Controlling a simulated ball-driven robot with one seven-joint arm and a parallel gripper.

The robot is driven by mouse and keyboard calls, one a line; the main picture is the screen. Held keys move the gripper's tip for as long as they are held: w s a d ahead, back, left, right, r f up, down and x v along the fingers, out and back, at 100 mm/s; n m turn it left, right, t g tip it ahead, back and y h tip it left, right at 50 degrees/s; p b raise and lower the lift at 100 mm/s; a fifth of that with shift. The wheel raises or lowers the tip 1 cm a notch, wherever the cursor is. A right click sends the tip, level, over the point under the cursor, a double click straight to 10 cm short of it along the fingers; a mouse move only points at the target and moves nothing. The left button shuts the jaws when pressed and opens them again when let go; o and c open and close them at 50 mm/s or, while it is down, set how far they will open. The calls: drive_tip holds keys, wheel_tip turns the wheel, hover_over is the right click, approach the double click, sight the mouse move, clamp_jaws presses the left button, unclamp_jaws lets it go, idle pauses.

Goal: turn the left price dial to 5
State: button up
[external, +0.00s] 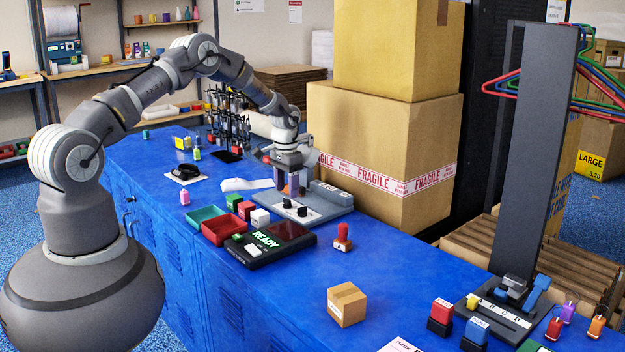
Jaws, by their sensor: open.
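A grey device with a flat base plate (325,196) stands on the blue bench. Two small black knobs, which look like the price dials, sit at its front: a left one (287,203) and a right one (302,211). Their numbers are too small to read. My gripper (289,188) points down over the device, just behind the left knob in the picture. Its fingers are open, and I see nothing held between them. I cannot tell whether a finger touches a knob. The gripper hides part of the device.
A black box with a "READY" display (268,245) and red and green trays (222,229) stand in front. Large cartons (385,160) rise close behind the device. A red-handled stamp (342,236) and a small carton (347,304) lie right. Bare bench (285,290) shows in front.

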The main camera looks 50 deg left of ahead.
sight(287, 203)
wheel_tip(287, 203, down, 3)
drive_tip(key=shift+f+b, duration=0.1)
drive_tip(key=shift+b, duration=0.3)
drive_tip(key=c, duration=1.1)
drive_tip(key=shift+o, duration=0.2)
drive_tip(key=shift+m, duration=0.4)
drive_tip(key=m+p, duration=0.1)
drive_tip(key=m, duration=0.3)
drive_tip(key=shift+r+p, duration=0.2)
drive_tip(key=shift+p, duration=0.1)
drive_tip(key=m, duration=0.4)
drive_tip(key=shift+p, duration=0.35)
drive_tip(key=m, duration=0.5)
drive_tip(key=shift+p, duration=0.3)
drive_tip(key=shift+m, duration=1.9)
